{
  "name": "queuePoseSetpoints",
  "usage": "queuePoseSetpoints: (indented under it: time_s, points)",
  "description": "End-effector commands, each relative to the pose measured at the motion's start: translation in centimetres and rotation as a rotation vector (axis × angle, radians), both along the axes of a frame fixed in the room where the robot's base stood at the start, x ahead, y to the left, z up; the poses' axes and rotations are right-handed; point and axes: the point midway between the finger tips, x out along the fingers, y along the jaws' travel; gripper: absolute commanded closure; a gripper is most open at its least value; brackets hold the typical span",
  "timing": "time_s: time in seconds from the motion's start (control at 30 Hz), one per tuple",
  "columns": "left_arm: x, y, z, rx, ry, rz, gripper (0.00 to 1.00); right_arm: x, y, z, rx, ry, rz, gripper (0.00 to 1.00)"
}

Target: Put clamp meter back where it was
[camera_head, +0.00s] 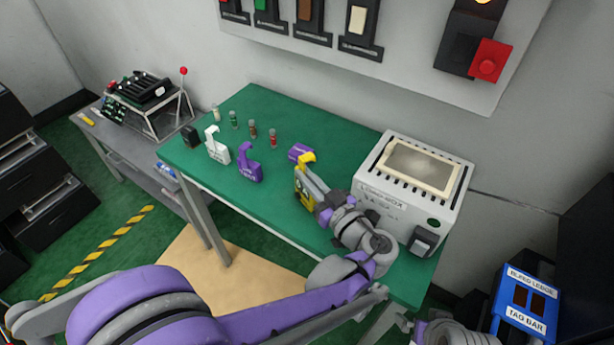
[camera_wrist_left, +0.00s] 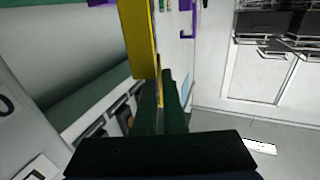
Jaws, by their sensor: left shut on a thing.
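A yellow tool with a dark face (camera_head: 303,194), which I take to be the clamp meter, is in my left gripper (camera_head: 314,184) over the green table. Its hooked yellow top (camera_head: 306,161) points away from me. In the left wrist view, the yellow body (camera_wrist_left: 139,40) stands between the dark fingers of my left gripper (camera_wrist_left: 161,80), which is shut on it. I cannot tell if it touches the table. A purple piece (camera_head: 298,152) is just behind it. A white hooked piece (camera_head: 217,150) and a purple hooked piece (camera_head: 249,166) stand to the left.
The green table (camera_head: 262,105) also holds several small cylinders (camera_head: 252,129) and a black block (camera_head: 190,136). A grey box (camera_head: 376,180) stands close right of my left gripper. A wall panel (camera_head: 405,72) hangs behind. A blue box (camera_head: 524,305) is at lower right.

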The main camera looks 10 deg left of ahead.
Motion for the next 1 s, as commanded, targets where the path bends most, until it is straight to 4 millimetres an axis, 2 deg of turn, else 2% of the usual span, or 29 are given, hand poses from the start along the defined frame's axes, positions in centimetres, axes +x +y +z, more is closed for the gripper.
queuePoseSetpoints:
  time_s: [0.13,0.2,0.3,0.67,1.0]
  points:
    - [0.0,0.0,-0.3,0.001,-0.001,0.0,1.0,0.0,0.0,-0.2,0.0,0.001,0.0,0.0]
    - [0.0,0.0,-0.2,0.0,0.0,0.0,0.82,0.0,0.0,-0.2,0.0,0.001,0.0,0.0]
    - [0.0,0.0,-0.2,0.0,0.0,0.0,0.64,0.0,0.0,-0.2,0.0,0.001,0.0,0.0]
    - [-0.1,-0.1,0.1,0.0,0.0,-0.001,0.63,0.0,0.0,0.1,0.0,0.0,0.0,0.0]
    - [-3.7,-4.2,0.0,-0.001,0.0,-0.005,0.63,0.0,0.0,-0.3,0.0,0.001,0.0,0.0]
